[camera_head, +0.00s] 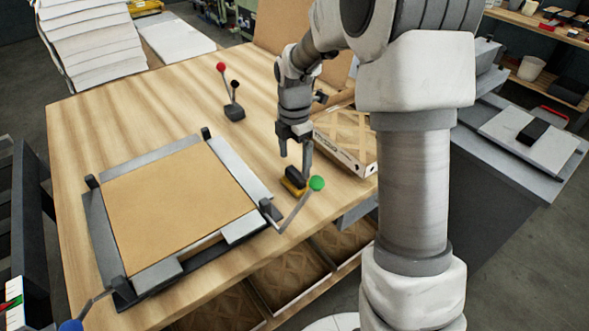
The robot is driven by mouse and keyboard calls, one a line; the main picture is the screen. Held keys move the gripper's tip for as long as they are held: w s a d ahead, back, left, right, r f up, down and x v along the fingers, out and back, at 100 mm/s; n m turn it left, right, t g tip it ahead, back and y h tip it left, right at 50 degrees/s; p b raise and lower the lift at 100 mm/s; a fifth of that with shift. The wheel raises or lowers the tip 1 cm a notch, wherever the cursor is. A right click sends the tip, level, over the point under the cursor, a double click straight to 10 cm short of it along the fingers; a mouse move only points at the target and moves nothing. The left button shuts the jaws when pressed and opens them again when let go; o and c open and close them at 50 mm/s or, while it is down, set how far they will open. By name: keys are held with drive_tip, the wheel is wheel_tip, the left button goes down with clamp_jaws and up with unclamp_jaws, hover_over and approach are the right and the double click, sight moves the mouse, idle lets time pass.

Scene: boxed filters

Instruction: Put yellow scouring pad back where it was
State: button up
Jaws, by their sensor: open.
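The yellow scouring pad (290,187) appears as a small yellow block with a dark upper part. It lies on the wooden table (95,130), near the front right edge, between the metal frame and the green-knobbed lever. My gripper (295,168) points down just above the pad, with its two fingers apart and nothing seen between them. The right finger reaches down close to the pad's far side; I cannot tell whether it touches.
A metal frame (98,232) around a brown sheet (175,195) fills the table's front. A boxed filter (345,135) lies behind to the right. A red-and-black-knobbed lever box (234,112) stands farther back. Table is clear at left.

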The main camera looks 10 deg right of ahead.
sight(294, 172)
drive_tip(key=s+r+m+t, duration=0.1)
drive_tip(key=s+r+m, duration=0.35)
drive_tip(key=r, duration=0.35)
drive_tip(key=s+r+m+t, duration=0.1)
drive_tip(key=s+r+m, duration=0.35)
drive_tip(key=r, duration=0.25)
drive_tip(key=s+r+m+t, duration=0.2)
drive_tip(key=s+m+t, duration=0.1)
drive_tip(key=s+m, duration=1)
drive_tip(key=shift+s+t, duration=0.3)
drive_tip(key=shift+s, duration=0.85)
